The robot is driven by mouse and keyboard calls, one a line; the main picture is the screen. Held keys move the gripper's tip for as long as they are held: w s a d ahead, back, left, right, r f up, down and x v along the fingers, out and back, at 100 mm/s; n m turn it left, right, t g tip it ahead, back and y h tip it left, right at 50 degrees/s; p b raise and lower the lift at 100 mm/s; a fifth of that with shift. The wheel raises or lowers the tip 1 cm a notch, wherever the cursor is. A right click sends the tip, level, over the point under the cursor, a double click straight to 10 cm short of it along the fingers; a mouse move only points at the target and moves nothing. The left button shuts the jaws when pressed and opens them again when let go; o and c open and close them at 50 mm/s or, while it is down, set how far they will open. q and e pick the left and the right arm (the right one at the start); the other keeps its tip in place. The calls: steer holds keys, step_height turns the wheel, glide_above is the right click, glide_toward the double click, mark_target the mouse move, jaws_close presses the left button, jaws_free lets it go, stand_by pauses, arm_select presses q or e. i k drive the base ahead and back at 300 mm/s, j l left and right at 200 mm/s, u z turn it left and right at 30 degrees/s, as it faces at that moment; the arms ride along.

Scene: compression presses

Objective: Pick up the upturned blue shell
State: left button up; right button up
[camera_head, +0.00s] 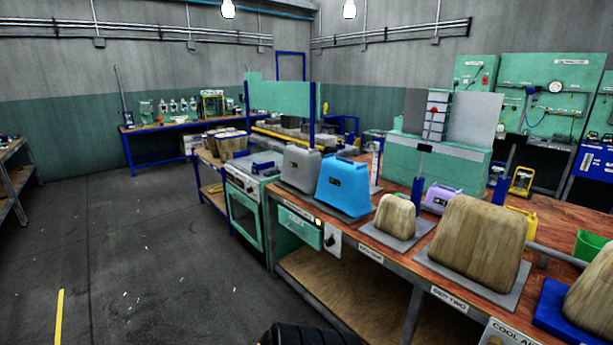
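A light blue shell (345,185) stands on the wooden-topped workbench, left of the middle of its row. Its wide part is at the bottom and a narrower top faces up, with a small dark label on its front. Behind and to its left is a similar grey shell (299,167). A smaller purple shell (440,197) sits further right, partly hidden by a wooden form. Neither of my grippers shows in the view.
Wooden forms (478,238) stand on grey plates along the bench (396,262), right of the blue shell. A green oven-like unit (245,215) adjoins the bench's left end. The dark floor (150,250) at left is open. A dark ribbed part shows at the bottom edge.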

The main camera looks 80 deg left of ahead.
mark_target(344, 184)
steer(key=u, duration=2.65)
